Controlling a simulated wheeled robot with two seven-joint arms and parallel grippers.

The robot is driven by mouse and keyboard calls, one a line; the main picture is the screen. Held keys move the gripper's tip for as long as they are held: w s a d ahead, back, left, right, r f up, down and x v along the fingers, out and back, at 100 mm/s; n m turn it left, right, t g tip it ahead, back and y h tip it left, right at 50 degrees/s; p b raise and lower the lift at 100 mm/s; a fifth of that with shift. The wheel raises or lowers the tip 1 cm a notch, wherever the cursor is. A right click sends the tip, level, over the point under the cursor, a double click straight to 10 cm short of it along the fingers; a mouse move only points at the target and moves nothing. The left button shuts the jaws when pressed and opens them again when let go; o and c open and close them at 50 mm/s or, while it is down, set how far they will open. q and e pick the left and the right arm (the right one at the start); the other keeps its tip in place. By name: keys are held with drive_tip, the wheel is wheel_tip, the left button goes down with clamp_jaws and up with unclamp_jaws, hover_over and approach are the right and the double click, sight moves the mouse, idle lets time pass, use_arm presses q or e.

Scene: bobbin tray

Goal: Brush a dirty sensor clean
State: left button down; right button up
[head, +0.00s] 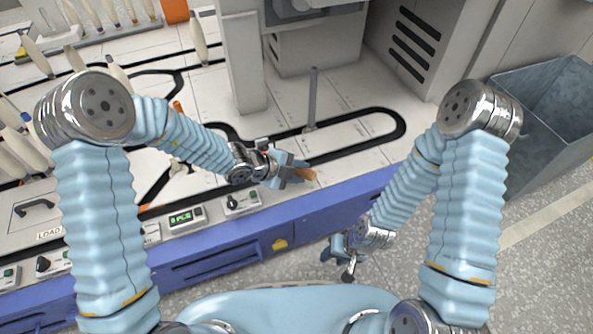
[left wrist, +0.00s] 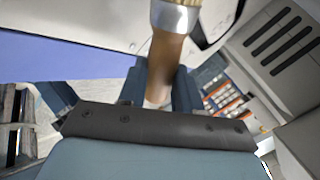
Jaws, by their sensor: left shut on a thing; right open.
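My left gripper (head: 292,172) is shut on a brush (head: 306,174) with a brown handle, just above the machine top near its front edge. I cannot tell which part is the sensor or see dirt. My right gripper (head: 343,262) is open and empty, beyond the front edge, over the floor.
A black looped track (head: 400,122) runs over the white machine top. Pale bobbins (head: 199,40) stand at the left and back left. A grey column (head: 243,60) rises behind. A grey bin (head: 545,130) stands at the right. Small control boxes (head: 241,200) line the front edge.

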use_arm(q)
drive_tip(key=shift+s+a+r+p, duration=0.2)
drive_tip(key=shift+a+p, duration=0.2)
drive_tip(key=shift+a, duration=0.4)
drive_tip(key=shift+w+d+r, duration=0.1)
drive_tip(key=shift+w+d, duration=0.05)
drive_tip(key=shift+d, duration=0.4)
drive_tip(key=shift+w+d+r, duration=0.1)
drive_tip(key=shift+w+d, duration=0.05)
drive_tip(key=shift+d, duration=0.35)
drive_tip(key=shift+s+a+f, duration=0.15)
drive_tip(key=shift+a+f, duration=0.05)
drive_tip(key=shift+a, duration=0.35)
drive_tip(key=shift+s+a+f, duration=0.15)
drive_tip(key=shift+a+f, duration=0.05)
drive_tip(key=shift+a, duration=0.3)
drive_tip(key=shift+w+d+r, duration=0.1)
drive_tip(key=shift+w+d, duration=0.05)
drive_tip(key=shift+d, duration=0.4)
drive_tip(key=shift+w+d+r, duration=0.1)
drive_tip(key=shift+d, duration=0.4)
